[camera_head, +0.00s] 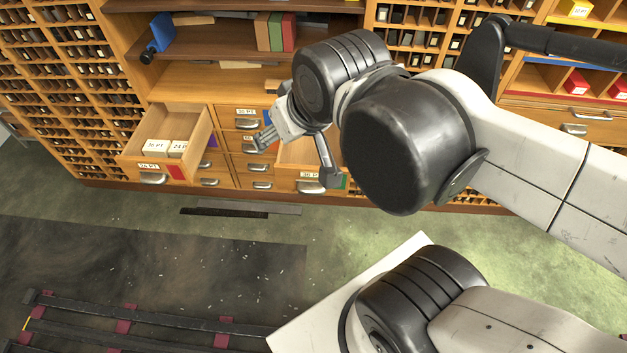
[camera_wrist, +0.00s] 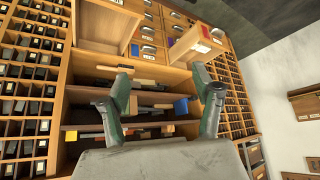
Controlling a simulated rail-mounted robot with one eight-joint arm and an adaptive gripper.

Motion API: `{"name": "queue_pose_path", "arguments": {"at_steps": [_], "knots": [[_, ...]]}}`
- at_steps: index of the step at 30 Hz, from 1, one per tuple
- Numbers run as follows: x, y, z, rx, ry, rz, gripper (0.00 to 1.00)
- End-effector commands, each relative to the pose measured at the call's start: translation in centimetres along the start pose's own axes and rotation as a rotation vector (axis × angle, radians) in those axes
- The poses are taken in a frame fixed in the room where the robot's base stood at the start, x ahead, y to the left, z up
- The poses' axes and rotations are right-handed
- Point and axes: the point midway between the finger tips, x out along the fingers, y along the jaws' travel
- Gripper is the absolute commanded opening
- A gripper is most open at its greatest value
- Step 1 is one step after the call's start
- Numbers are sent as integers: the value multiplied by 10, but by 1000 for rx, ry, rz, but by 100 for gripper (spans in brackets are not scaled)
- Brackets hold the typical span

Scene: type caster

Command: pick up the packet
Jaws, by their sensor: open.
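Two small white packets, one labelled 36 PT (camera_head: 155,146) and one labelled 24 PT (camera_head: 177,147), lie side by side in the open left drawer (camera_head: 190,124) in the head view. The drawer's front carries a red patch. My gripper (camera_head: 296,162) is open and empty, to the right of that drawer and in front of the cabinet, apart from the packets. Its two spread fingers also show in the wrist view (camera_wrist: 162,72), with nothing between them. I cannot make out the packets in the wrist view.
A second open drawer (camera_head: 296,152) sits behind my gripper, partly hidden by it. Shut drawers with metal pulls lie between the two. Shelves above hold a blue object (camera_head: 161,32) and several books (camera_head: 275,32). The floor (camera_head: 120,205) in front is mostly clear.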

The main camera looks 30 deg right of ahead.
Motion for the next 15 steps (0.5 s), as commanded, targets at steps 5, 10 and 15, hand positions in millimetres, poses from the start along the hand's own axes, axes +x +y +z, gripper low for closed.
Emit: {"name": "queue_pose_path", "arguments": {"at_steps": [5, 10, 15], "knots": [[0, 0, 0, 0, 0, 0, 66], [0, 0, -3, 10, -1, -2, 66], [4, -5, -28, 103, -15, -14, 66]]}}
